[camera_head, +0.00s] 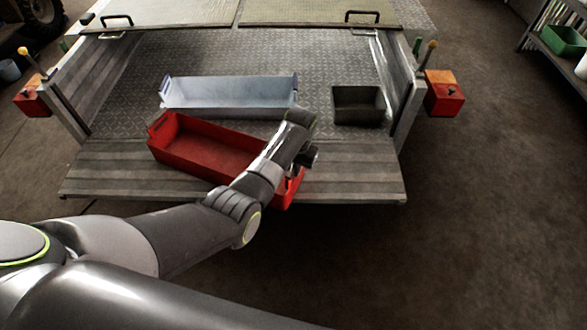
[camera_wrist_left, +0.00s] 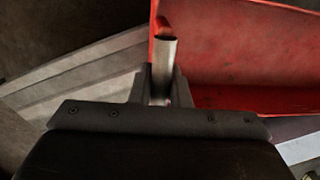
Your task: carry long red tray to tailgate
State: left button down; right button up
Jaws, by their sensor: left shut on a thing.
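The long red tray (camera_head: 205,148) lies slantwise over the lowered wooden tailgate (camera_head: 362,172), with its far left end reaching the edge of the truck bed. I cannot tell whether its base touches the tailgate. My left gripper (camera_head: 308,160) is at the tray's near right end, partly hidden by my own arm. In the left wrist view the gripper (camera_wrist_left: 161,88) is shut on the handle (camera_wrist_left: 166,60) at the red tray's end. The inside of the tray (camera_wrist_left: 240,50) looks empty there. My right gripper is not in view.
A long pale blue tray (camera_head: 228,95) stands on the metal bed (camera_head: 285,55) behind the red tray. A small dark bin (camera_head: 358,103) stands to its right. Red-orange boxes (camera_head: 443,95) flank both sides. The tailgate's right part is clear. A shelf with a green crate (camera_head: 566,40) is far right.

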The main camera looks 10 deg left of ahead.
pick_arm(q)
jog(key=shift+w, duration=0.1)
jog(key=c, duration=1.4)
grip_release()
jog(key=shift+f, duration=0.1)
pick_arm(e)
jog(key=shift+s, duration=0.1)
pick_arm(q)
jog(key=shift+o, duration=0.2)
jog(key=shift+r, duration=0.45)
notch_tip(320, 180, up, 11)
jog(key=d+p, duration=0.1)
jog(key=p, duration=0.1)
jog(key=shift+s+r+p, duration=0.15)
jog(key=shift+s+p, duration=0.05)
jog(key=shift+p, duration=0.2)
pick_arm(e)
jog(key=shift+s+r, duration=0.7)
